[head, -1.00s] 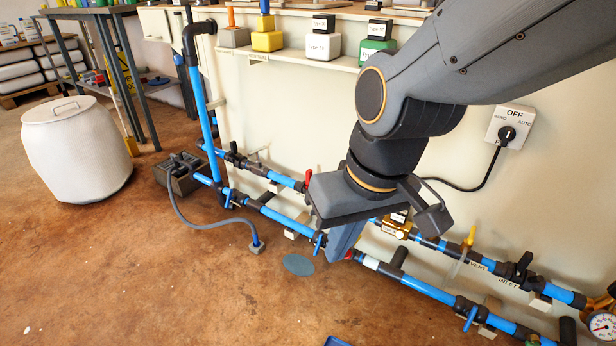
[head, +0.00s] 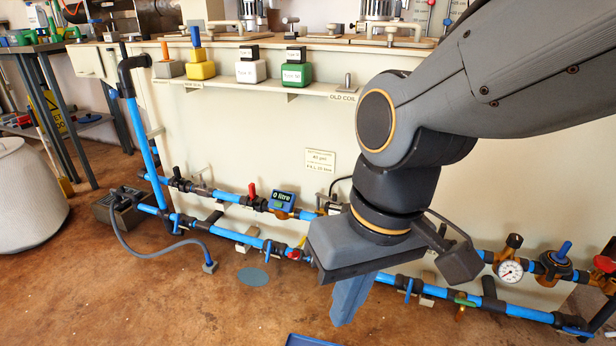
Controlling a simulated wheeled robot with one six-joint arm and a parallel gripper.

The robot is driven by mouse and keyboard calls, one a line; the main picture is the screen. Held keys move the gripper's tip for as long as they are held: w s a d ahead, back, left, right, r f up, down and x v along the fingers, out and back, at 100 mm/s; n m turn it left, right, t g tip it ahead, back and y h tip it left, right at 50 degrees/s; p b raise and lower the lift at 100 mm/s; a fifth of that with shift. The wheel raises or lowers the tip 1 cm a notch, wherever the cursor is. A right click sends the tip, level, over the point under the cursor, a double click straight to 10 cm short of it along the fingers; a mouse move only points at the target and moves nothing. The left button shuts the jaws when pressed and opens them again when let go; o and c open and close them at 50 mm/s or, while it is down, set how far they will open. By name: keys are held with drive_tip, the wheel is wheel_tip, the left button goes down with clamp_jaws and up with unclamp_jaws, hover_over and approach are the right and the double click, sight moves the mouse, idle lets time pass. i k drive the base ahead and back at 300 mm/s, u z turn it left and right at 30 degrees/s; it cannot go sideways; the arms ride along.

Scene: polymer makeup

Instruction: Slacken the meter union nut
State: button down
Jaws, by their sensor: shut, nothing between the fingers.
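The meter (head: 283,199) is a small dark block with a blue "0 litre" display. It sits on the upper blue pipe run along the cream panel. Dark and brass-coloured fittings flank it; which one is the union nut is too small to tell. My gripper (head: 345,308) points down in front of the lower pipe run, to the right of and nearer than the meter. Its blue-grey fingers are together and empty, apart from the meter. My wrist hides the pipe sections to the right of the meter.
A red-handled valve (head: 252,192) stands left of the meter. The lower blue pipe (head: 225,231) runs in front. A pressure gauge (head: 510,270) and a blue-handled valve (head: 556,260) are at right. A grey hose (head: 150,256) loops at left. The floor in front is mostly clear.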

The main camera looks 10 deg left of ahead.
sight(257, 205)
drive_tip(key=z, duration=1.85)
drive_tip(key=k, duration=1.25)
drive_tip(key=u, duration=2.25)
drive_tip(key=i, duration=1)
drive_tip(key=u, duration=0.05)
